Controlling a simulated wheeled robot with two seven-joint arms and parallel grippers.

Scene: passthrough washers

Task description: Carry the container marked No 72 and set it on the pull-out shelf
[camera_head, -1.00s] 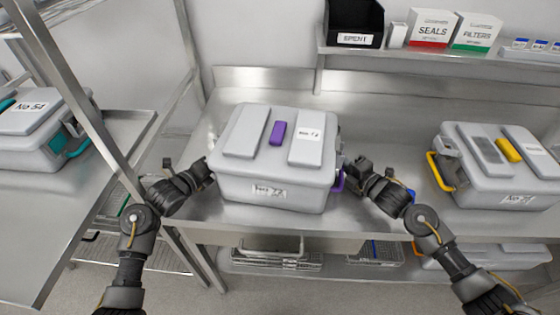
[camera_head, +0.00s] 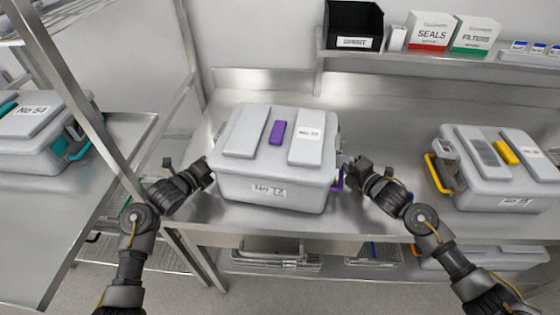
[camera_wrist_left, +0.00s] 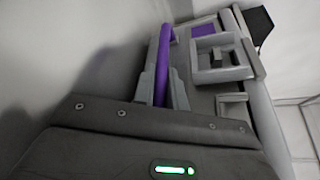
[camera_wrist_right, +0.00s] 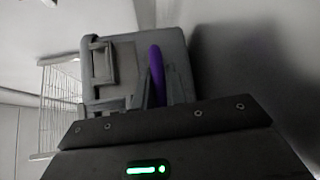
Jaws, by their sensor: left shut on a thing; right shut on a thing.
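The grey container marked No 72 (camera_head: 262,189) has a purple tag on its lid and stands level at the steel counter (camera_head: 370,215), between my two grippers. I cannot tell whether its base touches the counter. My left gripper (camera_head: 208,172) is at its left side; in the left wrist view its fingers are shut on a purple handle (camera_wrist_left: 163,65). My right gripper (camera_head: 345,175) is at its right side; in the right wrist view its fingers are shut on the other purple handle (camera_wrist_right: 157,75). The pull-out shelf cannot be told for certain in these views.
A container with yellow handles (camera_head: 497,170) stands to the right on the counter. Container No 54 (camera_head: 40,130) with teal handles sits on a steel surface at left, behind an upright post (camera_head: 75,90). A wall shelf (camera_head: 400,50) holds a black bin and boxes. Baskets lie below.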

